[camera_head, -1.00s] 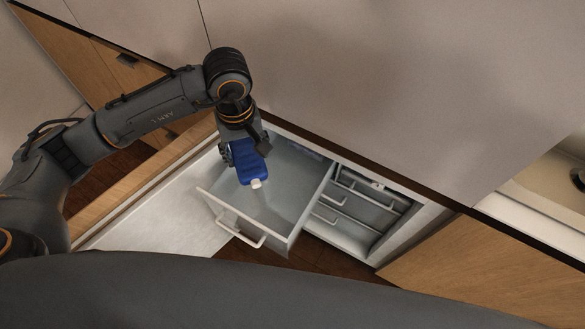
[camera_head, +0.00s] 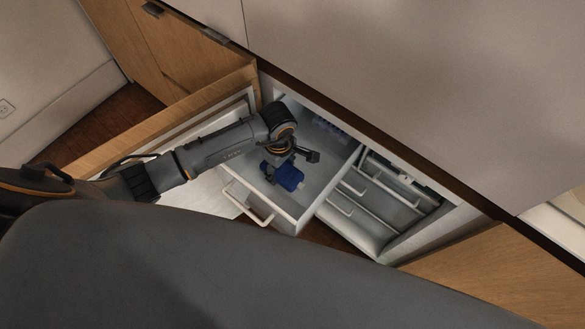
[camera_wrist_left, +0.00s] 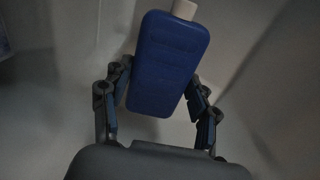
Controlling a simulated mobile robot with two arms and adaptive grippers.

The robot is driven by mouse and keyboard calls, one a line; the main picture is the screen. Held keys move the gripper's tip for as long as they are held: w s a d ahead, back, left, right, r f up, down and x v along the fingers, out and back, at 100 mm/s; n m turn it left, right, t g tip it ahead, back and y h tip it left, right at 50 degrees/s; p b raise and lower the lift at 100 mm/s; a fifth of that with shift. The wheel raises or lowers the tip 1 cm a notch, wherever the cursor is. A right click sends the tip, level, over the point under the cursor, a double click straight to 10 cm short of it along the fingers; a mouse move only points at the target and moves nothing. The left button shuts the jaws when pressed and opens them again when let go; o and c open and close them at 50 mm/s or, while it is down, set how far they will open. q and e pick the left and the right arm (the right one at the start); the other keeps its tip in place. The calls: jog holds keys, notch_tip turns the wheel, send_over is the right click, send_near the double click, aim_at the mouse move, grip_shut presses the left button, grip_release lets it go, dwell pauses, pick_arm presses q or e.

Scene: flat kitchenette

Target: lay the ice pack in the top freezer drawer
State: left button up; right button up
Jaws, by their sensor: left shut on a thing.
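The ice pack (camera_head: 289,177) is a flat blue block with a white cap. My left gripper (camera_head: 291,160) is shut on it, inside the outline of the pulled-out top freezer drawer (camera_head: 313,214). In the left wrist view the ice pack (camera_wrist_left: 168,62) sits between the two fingers of my left gripper (camera_wrist_left: 160,100), its cap pointing away from the palm. Pale drawer walls surround it there. I cannot tell whether the pack touches the drawer floor. My right gripper is not in view.
The freezer door (camera_head: 190,133) stands open at the left, with a wooden outer face. Something bluish (camera_head: 332,128) lies at the drawer's back. Cabinet fronts (camera_head: 420,80) rise behind.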

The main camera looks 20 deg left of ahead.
pick_arm(q)
jog(key=shift+f, duration=0.4)
jog(key=w+d+b, duration=0.1)
jog(key=w, duration=0.1)
jog(key=w+d+b, duration=0.1)
jog(key=w, duration=0.1)
jog(key=shift+d+f, duration=0.1)
jog(key=shift+d, duration=0.1)
jog(key=shift+s+f+b, duration=0.2)
jog(key=shift+f+b, duration=0.3)
jog(key=shift+f, duration=0.05)
jog(key=shift+a+r, duration=0.1)
jog(key=shift+a, duration=0.05)
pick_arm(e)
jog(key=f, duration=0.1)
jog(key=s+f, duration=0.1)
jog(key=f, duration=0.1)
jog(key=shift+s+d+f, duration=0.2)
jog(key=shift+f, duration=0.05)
pick_arm(q)
jog(key=shift+f, duration=0.2)
jog(key=o, duration=1.5)
jog(key=shift+o, duration=0.2)
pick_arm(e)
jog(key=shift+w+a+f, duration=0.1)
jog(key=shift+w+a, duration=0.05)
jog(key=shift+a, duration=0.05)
